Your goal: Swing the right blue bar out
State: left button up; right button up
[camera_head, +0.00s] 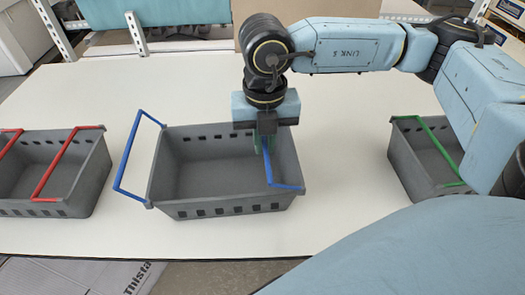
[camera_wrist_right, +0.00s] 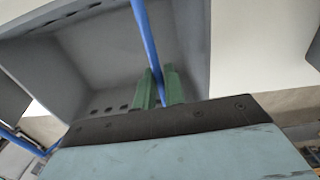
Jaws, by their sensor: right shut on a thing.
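The grey crate with blue bars (camera_head: 225,210) stands in the middle of the table in the head view. Its left blue bar (camera_head: 127,153) is swung outward past the crate's left side. Its right blue bar (camera_head: 269,170) lies inward over the right part of the crate's opening. My right gripper (camera_head: 264,146) comes down from above and is shut on the right blue bar. In the right wrist view the green fingers (camera_wrist_right: 160,87) sit on either side of the right blue bar (camera_wrist_right: 144,35), with the crate's grey inside behind it. My left gripper is not in view.
A grey crate with red bars (camera_head: 90,185) stands at the left. A grey crate with green bars (camera_head: 405,155) stands at the right, partly behind my right arm. White table (camera_head: 345,190) is bare between the blue-bar and green-bar crates.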

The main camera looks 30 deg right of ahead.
jog(key=shift+d+r, duration=0.15)
jog(key=shift+r, duration=0.15)
jog(key=shift+s+d+r, duration=0.1)
jog(key=shift+r, duration=0.05)
jog(key=shift+s+d+r, duration=0.15)
jog(key=shift+d+r, duration=0.2)
jog(key=shift+r, duration=0.15)
jog(key=o, duration=0.4)
